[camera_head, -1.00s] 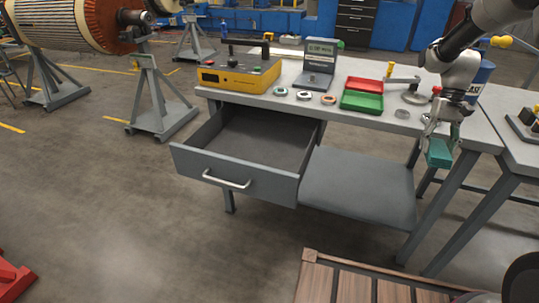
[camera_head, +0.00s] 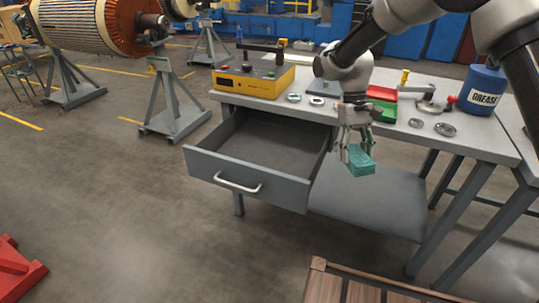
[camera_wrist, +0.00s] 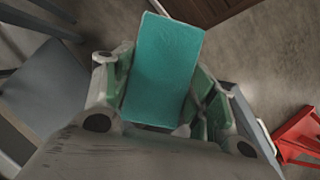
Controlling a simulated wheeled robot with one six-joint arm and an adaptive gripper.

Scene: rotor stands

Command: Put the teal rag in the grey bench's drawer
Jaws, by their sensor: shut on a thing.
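The teal rag (camera_head: 361,161) is a folded block held in my gripper (camera_head: 355,150). In the wrist view the rag (camera_wrist: 164,65) sits between the two fingers of my gripper (camera_wrist: 160,100), which are shut on it. The grey bench (camera_head: 468,145) has its drawer (camera_head: 245,178) pulled open at the left, and the drawer looks empty. The rag hangs in front of the bench's front edge, to the right of the drawer in the head view, above the lower shelf (camera_head: 375,205).
On the bench top stand a yellow instrument box (camera_head: 253,82), red and green trays (camera_head: 383,108), several metal rings and a blue grease can (camera_head: 482,90). A wooden pallet-like top (camera_head: 365,290) lies at the front. Floor left of the drawer is clear.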

